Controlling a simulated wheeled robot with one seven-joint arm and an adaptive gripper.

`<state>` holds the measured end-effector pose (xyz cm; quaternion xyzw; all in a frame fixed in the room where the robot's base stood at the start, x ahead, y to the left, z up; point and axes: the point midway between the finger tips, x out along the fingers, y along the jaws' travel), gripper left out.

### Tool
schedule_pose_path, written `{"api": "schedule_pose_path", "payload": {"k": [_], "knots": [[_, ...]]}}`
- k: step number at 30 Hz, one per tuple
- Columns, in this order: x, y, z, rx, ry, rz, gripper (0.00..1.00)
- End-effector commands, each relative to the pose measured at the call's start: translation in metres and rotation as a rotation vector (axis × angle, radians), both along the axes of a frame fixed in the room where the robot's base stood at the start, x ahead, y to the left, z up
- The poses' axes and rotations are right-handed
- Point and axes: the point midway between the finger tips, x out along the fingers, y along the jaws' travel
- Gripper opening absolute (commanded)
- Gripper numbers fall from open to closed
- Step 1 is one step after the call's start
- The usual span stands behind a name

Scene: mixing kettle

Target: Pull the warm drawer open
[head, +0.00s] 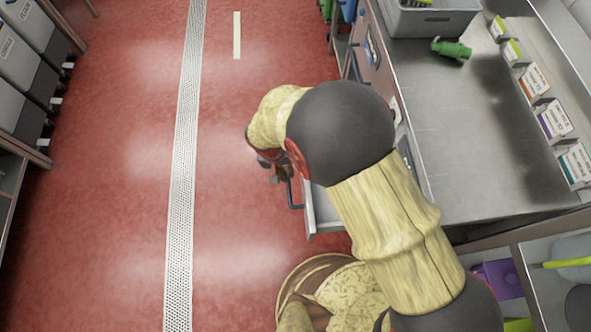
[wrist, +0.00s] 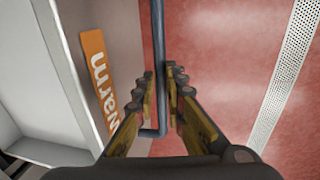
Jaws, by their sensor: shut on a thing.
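The warm drawer (head: 312,212) stands part-way out from the steel counter in the head view, its front facing the red floor. In the wrist view its pale front (wrist: 115,30) carries an orange label (wrist: 100,75) reading "warm", and its grey inside shows at the left. Its dark bar handle (wrist: 158,30) runs between my fingers; the handle's end also shows in the head view (head: 291,195). My gripper (wrist: 163,85) is shut on this handle. In the head view my gripper (head: 277,172) is partly hidden under my arm, which also covers part of the drawer.
The steel counter (head: 460,150) holds a grey bin (head: 430,20), a green item (head: 452,48) and several labelled boxes (head: 555,118) along its right edge. Open red floor (head: 130,210) with a white drain strip (head: 182,160) lies left of the drawer. Grey bins stand at far left.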

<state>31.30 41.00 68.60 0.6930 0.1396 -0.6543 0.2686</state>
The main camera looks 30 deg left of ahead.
Motion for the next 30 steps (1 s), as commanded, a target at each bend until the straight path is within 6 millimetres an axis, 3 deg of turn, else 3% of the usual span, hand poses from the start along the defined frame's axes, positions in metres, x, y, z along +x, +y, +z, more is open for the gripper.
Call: {"api": "schedule_pose_path", "payload": {"k": [11,12,20,30], "knots": [[-0.0008,0.0012,-0.0002,0.000,0.000,-0.001,0.00],[-0.0008,0.0012,-0.0002,0.000,0.000,0.000,0.14],[-0.0006,0.0011,0.0000,0.000,0.000,0.000,0.29],[-0.0005,0.0017,0.0017,0.001,-0.001,0.000,0.30]]}}
